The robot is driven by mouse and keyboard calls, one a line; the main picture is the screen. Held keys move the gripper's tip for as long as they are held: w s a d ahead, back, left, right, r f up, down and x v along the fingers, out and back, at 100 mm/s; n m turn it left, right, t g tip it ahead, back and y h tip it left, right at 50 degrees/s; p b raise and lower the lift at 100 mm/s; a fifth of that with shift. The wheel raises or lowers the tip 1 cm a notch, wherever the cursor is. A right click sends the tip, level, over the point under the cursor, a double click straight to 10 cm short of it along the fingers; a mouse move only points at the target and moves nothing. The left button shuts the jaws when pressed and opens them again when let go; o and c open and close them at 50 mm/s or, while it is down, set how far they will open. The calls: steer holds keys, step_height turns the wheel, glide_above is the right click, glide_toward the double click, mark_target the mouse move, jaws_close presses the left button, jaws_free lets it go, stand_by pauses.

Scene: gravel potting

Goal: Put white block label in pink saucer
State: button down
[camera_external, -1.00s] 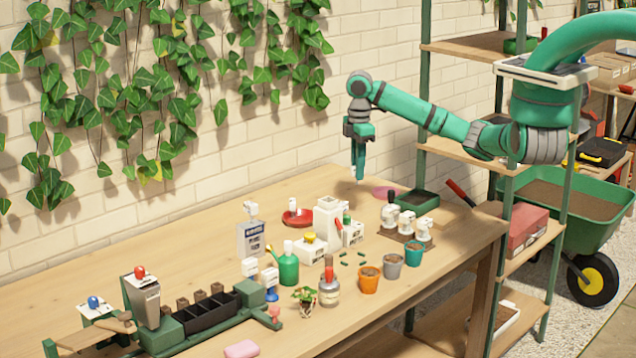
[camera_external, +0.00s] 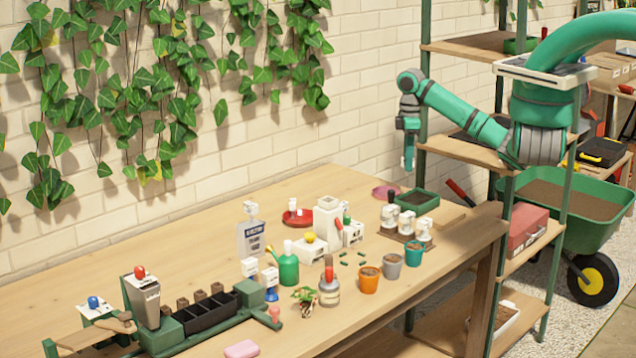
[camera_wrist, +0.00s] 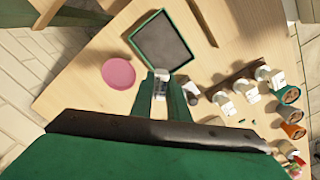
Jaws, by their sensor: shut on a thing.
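The pink saucer (camera_external: 379,191) lies at the far right end of the table, against the wall side. In the wrist view the pink saucer (camera_wrist: 118,73) is flat and empty, left of my fingers. My gripper (camera_external: 409,166) hangs in the air above the table's far end, fingers down, a little right of the saucer. In the wrist view my gripper (camera_wrist: 170,84) is shut on a small pale piece, which looks like the white block label (camera_wrist: 160,82). The fingers hide part of it, and it is too small to make out in the external view.
A dark-filled green tray (camera_external: 403,200) sits right beside the saucer; it also shows in the wrist view (camera_wrist: 142,62). White-headed stamps on a wooden stand (camera_external: 401,238) and several small pots (camera_external: 369,282) are nearer. A shelf post (camera_external: 424,130) stands close to my gripper.

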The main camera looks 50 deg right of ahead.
mark_target(403, 160)
steer(key=w, duration=0.1)
steer(key=w+d+f, duration=0.1)
steer(key=w, duration=0.1)
steer(key=shift+d+f, duration=0.25)
steer(key=w+f, duration=0.1)
steer(key=w+d+f, duration=0.1)
steer(key=f, duration=0.1)
steer(key=w+f, duration=0.2)
steer(key=shift+d, duration=0.3)
steer(key=shift+w+d+f, duration=0.2)
steer(key=shift+w+f, duration=0.2)
steer(key=shift+f, duration=1.65)
steer(key=c, duration=1.7)
jaws_free()
steer(key=shift+f, duration=0.1)
step_height(403, 160, up, 12)
steer(key=shift+r, duration=0.15)
